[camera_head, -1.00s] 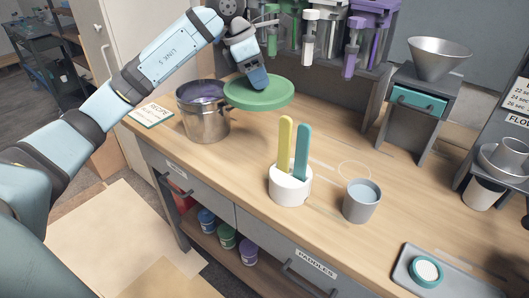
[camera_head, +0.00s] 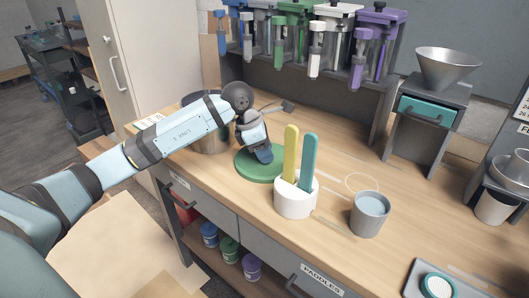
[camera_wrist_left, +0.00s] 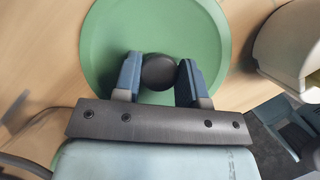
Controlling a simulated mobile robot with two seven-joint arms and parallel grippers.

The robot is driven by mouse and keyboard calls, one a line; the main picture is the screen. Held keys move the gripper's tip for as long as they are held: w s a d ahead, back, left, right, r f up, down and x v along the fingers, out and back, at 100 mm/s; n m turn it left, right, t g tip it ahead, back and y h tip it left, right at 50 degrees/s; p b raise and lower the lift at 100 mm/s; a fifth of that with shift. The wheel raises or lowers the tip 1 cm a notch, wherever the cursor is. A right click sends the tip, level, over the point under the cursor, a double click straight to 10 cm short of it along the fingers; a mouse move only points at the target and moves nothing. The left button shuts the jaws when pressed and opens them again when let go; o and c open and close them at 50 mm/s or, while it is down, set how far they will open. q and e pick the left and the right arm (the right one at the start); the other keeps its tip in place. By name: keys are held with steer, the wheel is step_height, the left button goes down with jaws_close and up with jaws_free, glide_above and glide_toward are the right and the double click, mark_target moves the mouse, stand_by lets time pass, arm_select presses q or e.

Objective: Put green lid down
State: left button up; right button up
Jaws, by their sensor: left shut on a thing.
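The green lid (camera_head: 254,163) is a flat round disc, at or just above the wooden counter, between the metal pot (camera_head: 212,139) and the white paddle holder (camera_head: 295,199). In the left wrist view the lid (camera_wrist_left: 205,40) fills the upper middle, with a dark round knob (camera_wrist_left: 158,72) on it. My left gripper (camera_head: 262,154) is over the lid. In the wrist view its two blue fingers (camera_wrist_left: 159,78) are on either side of the knob, shut on it. The pot is partly hidden behind my left arm. My right gripper is not in view.
The holder with yellow (camera_head: 290,153) and teal (camera_head: 307,161) paddles stands close right of the lid. A grey cup (camera_head: 369,214) of pale blue liquid is further right. Bottle spindles (camera_head: 315,40) hang behind. The counter's front edge (camera_head: 240,208) is near the lid.

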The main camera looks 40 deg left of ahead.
arm_select(q)
steer(key=shift+f, duration=0.25)
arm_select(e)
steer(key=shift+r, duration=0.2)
arm_select(q)
steer(key=o, duration=0.9)
steer(key=shift+f, duration=0.1)
steer(key=shift+r, duration=0.3)
steer(key=shift+a+r, duration=0.15)
steer(key=shift+r, duration=0.2)
steer(key=p+v, duration=0.1)
steer(key=v, duration=1)
steer(key=shift+s, duration=0.15)
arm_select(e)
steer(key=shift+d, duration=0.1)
